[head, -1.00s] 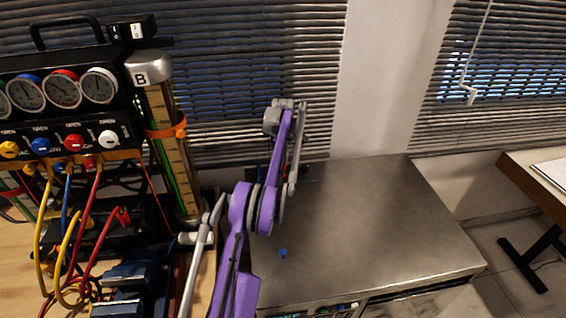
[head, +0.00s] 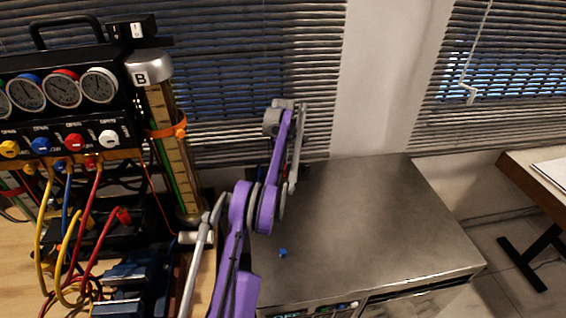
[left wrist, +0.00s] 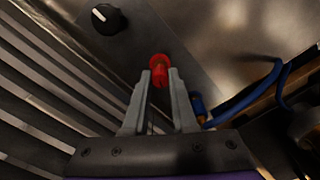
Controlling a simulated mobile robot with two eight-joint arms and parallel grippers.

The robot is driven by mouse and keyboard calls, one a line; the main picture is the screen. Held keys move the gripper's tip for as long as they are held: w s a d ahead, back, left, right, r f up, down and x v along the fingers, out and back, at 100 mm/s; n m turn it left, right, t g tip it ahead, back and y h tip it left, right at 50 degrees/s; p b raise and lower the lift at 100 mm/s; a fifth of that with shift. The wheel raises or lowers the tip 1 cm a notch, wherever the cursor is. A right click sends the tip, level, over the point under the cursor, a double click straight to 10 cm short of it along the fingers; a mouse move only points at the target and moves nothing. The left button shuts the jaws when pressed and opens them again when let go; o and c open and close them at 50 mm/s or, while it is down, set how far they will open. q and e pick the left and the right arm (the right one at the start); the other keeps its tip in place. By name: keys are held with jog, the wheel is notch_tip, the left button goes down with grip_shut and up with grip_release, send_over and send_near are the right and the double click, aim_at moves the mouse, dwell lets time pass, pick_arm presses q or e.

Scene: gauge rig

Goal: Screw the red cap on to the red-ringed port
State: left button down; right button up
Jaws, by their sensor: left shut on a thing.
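In the left wrist view my left gripper (left wrist: 159,80) has its two grey fingers close together on a small red piece, which I take to be the red cap (left wrist: 158,66). The red piece shows between and just beyond the fingertips, over a dark metal panel (left wrist: 150,40). Whether a red-ringed port lies under it I cannot tell; the fingers and the red piece cover that spot. My right gripper is in neither current view.
A blue fitting (left wrist: 198,104) with a blue hose (left wrist: 245,95) sits close right of the fingers. A black knob (left wrist: 104,18) is on the panel. A small blue piece (head: 283,253) lies on the cabinet top, otherwise mostly clear. A gauge rig (head: 70,110) stands left.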

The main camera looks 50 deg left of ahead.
pick_arm(q)
jog(key=shift+f+b, duration=0.35)
jog(key=shift+f, duration=0.7)
jog(key=shift+f, duration=0.1)
dwell(0.8)
jog(key=m, duration=0.2)
jog(key=shift+m+p, duration=0.3)
jog(key=m, duration=0.2)
jog(key=shift+m, duration=0.3)
jog(key=shift+m, duration=0.8)
jog(key=m, duration=0.3)
jog(key=shift+m+p, duration=0.3)
jog(key=shift+p, duration=0.1)
